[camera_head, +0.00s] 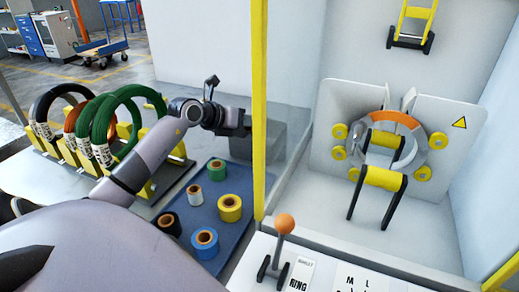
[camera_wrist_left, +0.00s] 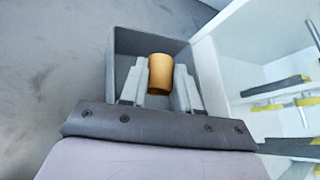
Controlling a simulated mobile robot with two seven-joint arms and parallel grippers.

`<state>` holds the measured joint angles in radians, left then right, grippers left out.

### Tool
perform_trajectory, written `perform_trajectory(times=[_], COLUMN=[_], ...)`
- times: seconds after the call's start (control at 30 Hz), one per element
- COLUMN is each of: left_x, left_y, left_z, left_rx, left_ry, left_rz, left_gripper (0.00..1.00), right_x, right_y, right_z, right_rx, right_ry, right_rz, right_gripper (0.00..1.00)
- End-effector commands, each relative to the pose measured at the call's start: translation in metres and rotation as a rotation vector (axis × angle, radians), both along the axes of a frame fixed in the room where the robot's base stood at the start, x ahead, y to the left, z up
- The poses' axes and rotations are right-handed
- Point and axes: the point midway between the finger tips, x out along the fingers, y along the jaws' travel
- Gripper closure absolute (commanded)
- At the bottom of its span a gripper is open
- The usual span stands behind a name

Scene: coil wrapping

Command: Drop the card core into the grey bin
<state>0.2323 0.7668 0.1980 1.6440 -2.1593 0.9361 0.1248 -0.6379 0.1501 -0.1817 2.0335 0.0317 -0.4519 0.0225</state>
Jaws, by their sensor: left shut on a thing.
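The card core (camera_wrist_left: 160,72) is a short tan-brown cylinder. In the left wrist view it sits between the two fingers of my left gripper (camera_wrist_left: 161,82), which is shut on it. The grey bin (camera_wrist_left: 125,42) is an open square box. In that view the core appears over the bin's open mouth; how high above it I cannot tell. In the head view the grey bin (camera_head: 243,150) stands beside the yellow post, partly behind the clear panel. My left gripper (camera_head: 246,124) is above it there, and the core is hidden. My right gripper is not in view.
A blue mat (camera_head: 232,236) holds several tape rolls. Large wrapped coils (camera_head: 122,118) stand on a yellow rack at left. A yellow post (camera_head: 259,100) and clear panel border the machine with its ring (camera_head: 398,122). A lever (camera_head: 283,232) with an orange knob stands in front.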

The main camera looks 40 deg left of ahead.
Motion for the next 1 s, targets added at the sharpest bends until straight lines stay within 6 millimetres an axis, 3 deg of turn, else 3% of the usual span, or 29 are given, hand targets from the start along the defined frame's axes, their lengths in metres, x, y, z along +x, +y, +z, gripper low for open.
perform_trajectory(times=[0.33,0.37,0.4,0.43,0.77,1.0], left_x=[0.000,0.000,0.000,0.000,-0.003,-0.028], left_y=[0.000,0.000,0.000,0.000,0.001,0.004], left_z=[-0.005,-0.005,-0.005,-0.005,-0.004,0.008], left_rx=[0.000,0.000,0.000,0.000,0.001,0.003], left_ry=[0.000,0.000,0.000,0.000,0.001,0.002], left_rz=[0.000,0.000,0.000,0.000,0.002,0.000], left_gripper=[1.00,0.59,0.46,0.39,0.39,0.39], right_x=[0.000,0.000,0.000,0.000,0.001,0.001], right_y=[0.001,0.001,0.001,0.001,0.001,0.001], right_z=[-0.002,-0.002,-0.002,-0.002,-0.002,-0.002], right_rx=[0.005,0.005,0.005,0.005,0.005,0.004], right_ry=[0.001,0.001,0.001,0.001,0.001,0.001], right_rz=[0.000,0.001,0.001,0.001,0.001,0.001], right_gripper=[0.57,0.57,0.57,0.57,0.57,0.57])
